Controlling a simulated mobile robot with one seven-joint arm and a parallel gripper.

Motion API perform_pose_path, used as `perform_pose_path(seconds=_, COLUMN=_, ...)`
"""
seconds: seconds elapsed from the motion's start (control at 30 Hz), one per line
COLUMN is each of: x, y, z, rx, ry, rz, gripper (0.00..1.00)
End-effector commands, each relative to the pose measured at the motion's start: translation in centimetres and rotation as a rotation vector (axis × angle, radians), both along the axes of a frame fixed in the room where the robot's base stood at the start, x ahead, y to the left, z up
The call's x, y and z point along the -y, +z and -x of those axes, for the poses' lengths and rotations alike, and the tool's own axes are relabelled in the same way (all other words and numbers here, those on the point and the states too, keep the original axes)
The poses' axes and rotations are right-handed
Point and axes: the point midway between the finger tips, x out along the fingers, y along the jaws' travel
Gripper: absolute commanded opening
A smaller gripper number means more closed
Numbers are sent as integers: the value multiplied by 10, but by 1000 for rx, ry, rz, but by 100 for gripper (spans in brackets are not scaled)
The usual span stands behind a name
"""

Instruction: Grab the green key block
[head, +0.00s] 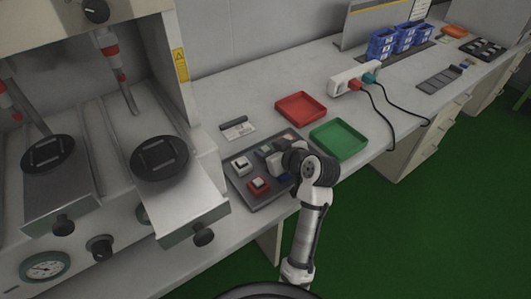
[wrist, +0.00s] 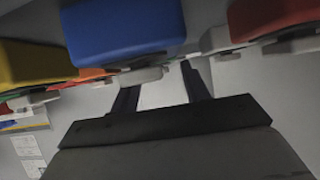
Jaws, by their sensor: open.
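A dark tray (head: 236,186) on the bench holds several key blocks. A white key block (head: 241,164) and a red key block (head: 259,185) show at its left and front. A small dull greenish block at the back may be the green one, but I cannot tell. My gripper (head: 280,163) is low over the tray's right part and hides blocks there. In the wrist view my gripper (wrist: 158,84) is open, its fingers close to a blue block (wrist: 125,28). A yellow block (wrist: 35,62) and a red block (wrist: 272,17) flank it. A green sliver shows at the left edge.
A red bin (head: 300,108) and a green bin (head: 339,138) stand behind and right of the tray. A power strip (head: 352,80) with cables lies farther right. A machine with metal platforms (head: 180,196) stands close on the left.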

Motion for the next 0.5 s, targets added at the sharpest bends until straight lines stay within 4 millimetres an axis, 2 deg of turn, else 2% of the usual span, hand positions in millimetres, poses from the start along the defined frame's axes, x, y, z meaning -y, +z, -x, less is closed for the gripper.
perform_pose_path(seconds=0.03, x=0, y=0, z=0, rx=0, ry=0, rz=0, gripper=44)
perform_pose_path(seconds=0.23, x=0, y=0, z=0, rx=0, ry=0, rz=0, gripper=17)
perform_pose_path(seconds=0.5, x=0, y=2, z=0, rx=1, ry=0, rz=0, gripper=17)
